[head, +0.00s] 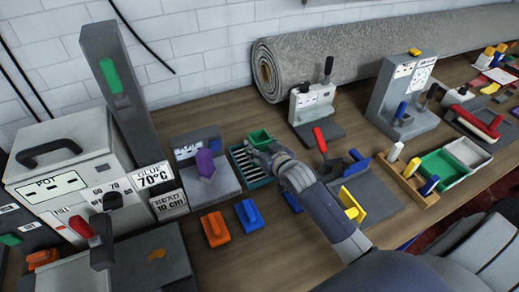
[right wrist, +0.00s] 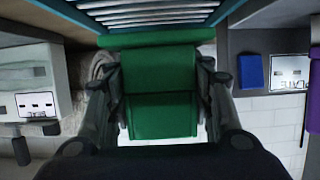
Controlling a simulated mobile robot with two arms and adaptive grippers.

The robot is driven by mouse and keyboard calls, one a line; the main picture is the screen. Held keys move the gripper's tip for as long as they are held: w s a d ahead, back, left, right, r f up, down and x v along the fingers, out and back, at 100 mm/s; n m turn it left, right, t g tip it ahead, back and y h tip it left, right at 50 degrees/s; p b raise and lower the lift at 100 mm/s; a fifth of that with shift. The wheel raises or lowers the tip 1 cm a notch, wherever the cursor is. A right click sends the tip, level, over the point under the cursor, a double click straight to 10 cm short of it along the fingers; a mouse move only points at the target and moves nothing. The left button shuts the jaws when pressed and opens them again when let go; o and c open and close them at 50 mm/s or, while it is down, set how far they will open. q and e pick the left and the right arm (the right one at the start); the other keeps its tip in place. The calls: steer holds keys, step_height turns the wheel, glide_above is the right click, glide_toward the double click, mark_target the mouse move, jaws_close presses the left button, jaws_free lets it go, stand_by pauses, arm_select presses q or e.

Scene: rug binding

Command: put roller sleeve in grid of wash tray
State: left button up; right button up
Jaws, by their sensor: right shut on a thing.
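My right gripper (head: 262,149) is shut on a green piece (head: 259,137), which appears to be the roller sleeve. In the right wrist view the green piece (right wrist: 160,115) sits between the two fingers. The wash tray (head: 238,152) is a teal tray with a light slatted grid, right under and beside the gripper. In the right wrist view its slats (right wrist: 150,14) show at the top edge, close to the green piece. I cannot tell whether the piece touches the grid. The gripper hides part of the tray. My left gripper is not in view.
A grey stand with a purple piece (head: 205,163) is left of the tray. Orange (head: 215,229) and blue (head: 249,215) blocks lie in front. A white-and-grey device (head: 313,103) and a rolled grey rug (head: 345,55) are behind. The glue pot machine (head: 70,165) is at left.

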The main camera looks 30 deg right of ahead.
mark_target(260, 150)
steer(key=shift+w+d, duration=0.2)
steer(key=shift+w, duration=0.45)
step_height(260, 150, down, 3)
steer(key=shift+s+r+p, duration=0.1)
steer(key=shift+p, duration=0.4)
steer(key=shift+f, duration=0.4)
steer(key=shift+f, duration=0.1)
steer(key=o, duration=1.2)
steer(key=shift+f, duration=0.1)
steer(key=shift+o, duration=0.2)
steer(key=shift+r, duration=0.2)
steer(key=b+v, duration=0.1)
steer(key=v, duration=1.1)
